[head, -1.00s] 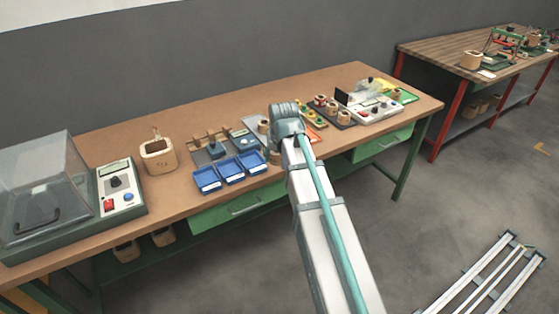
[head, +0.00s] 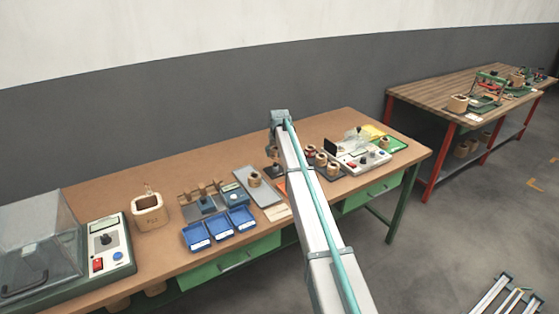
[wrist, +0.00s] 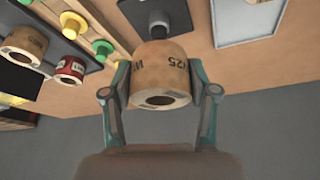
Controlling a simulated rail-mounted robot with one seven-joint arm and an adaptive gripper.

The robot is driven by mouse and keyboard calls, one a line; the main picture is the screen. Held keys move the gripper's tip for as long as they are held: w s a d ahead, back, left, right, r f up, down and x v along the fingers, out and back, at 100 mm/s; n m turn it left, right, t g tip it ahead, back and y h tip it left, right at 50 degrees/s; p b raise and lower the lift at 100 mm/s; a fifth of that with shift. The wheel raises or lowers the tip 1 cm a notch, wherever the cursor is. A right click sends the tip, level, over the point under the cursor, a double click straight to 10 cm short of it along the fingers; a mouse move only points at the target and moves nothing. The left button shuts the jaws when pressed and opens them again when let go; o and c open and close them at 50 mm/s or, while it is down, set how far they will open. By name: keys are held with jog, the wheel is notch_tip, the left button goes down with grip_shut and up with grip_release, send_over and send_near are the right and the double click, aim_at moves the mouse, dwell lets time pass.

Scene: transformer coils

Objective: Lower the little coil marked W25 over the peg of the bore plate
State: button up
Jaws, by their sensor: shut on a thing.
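My gripper (wrist: 160,97) is shut on the little wooden-coloured coil (wrist: 148,60) in the wrist view. Parts of its marking, "W" and "25", show on its side, and its round bore faces the camera. The dark bore plate (wrist: 178,10) lies beyond the coil, and its peg (wrist: 158,22) shows just past the coil's far edge, nearly in line with it. I cannot tell whether coil and peg touch. In the head view, my gripper (head: 272,150) is small above the dark plate (head: 267,168); the held coil is not clear there.
A pale tray (wrist: 235,38) lies right. In the head view, blue bins (head: 219,224) stand at the bench front.

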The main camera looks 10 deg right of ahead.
aim_at(275, 159)
jog(key=shift+w+f, duration=0.15)
jog(key=shift+w, duration=0.9)
jog(key=shift+f, duration=0.15)
jog(key=shift+f+b, duration=0.6)
jog(key=shift+f, duration=1.45)
jog(key=shift+f, duration=0.25)
jog(key=shift+f+b, duration=0.5)
jog(key=shift+f, duration=0.15)
jog(key=o, duration=1.6)
jog(key=shift+r+p, duration=1.5)
jog(key=shift+r, duration=2.95)
